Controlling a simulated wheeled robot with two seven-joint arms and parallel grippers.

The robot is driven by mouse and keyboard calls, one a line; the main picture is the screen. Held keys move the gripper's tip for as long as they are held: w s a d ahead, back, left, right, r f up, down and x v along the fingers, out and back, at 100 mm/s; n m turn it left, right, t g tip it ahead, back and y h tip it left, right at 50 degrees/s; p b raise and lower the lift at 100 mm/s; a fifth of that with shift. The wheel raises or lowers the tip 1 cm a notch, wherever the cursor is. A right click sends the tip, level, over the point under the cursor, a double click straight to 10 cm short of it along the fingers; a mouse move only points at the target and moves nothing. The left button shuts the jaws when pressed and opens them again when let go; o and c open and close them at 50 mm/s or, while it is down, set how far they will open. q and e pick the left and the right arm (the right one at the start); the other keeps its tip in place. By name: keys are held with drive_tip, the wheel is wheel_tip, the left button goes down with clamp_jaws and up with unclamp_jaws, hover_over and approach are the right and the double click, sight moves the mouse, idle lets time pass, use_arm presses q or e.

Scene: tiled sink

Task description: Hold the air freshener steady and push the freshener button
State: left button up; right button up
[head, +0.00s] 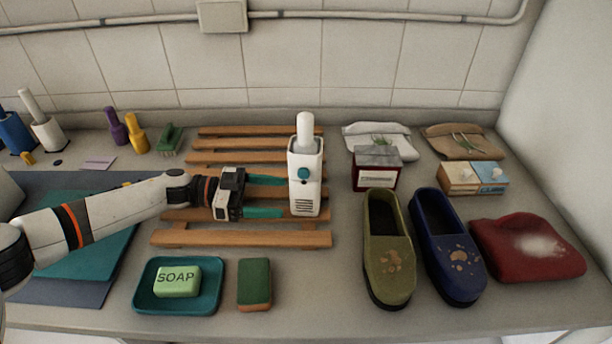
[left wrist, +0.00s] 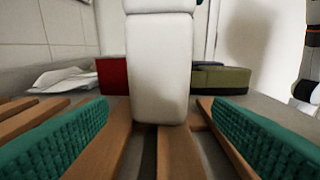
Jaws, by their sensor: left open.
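The air freshener (head: 305,182) is a white upright dispenser with a rounded white top, standing on a wooden slatted rack (head: 240,238). Its round teal button (head: 304,174) is on the front face. In the left wrist view its white body (left wrist: 158,70) fills the middle and the button face is mostly out of sight. My left gripper (head: 268,196) is open, its teal fingers pointing at the freshener from the left. In the left wrist view the fingers (left wrist: 158,135) are spread wide, with the freshener ahead between them. My right gripper is not in view.
A soap dish (head: 142,300) and a sponge (head: 254,285) lie in front of the rack. A red box (head: 376,170), a green slipper (head: 386,240), a blue slipper (head: 446,240) and a red cloth (head: 525,248) are to the right. A tiled wall is behind.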

sight(300, 198)
use_arm(q)
drive_tip(key=shift+d+f+p, duration=0.2)
drive_tip(key=shift+d, duration=1.35)
drive_tip(key=shift+d+f+p, duration=0.15)
drive_tip(key=shift+d+p, duration=0.05)
drive_tip(key=shift+d, duration=1.35)
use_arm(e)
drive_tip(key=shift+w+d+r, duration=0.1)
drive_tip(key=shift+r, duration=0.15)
use_arm(q)
drive_tip(key=c, duration=0.7)
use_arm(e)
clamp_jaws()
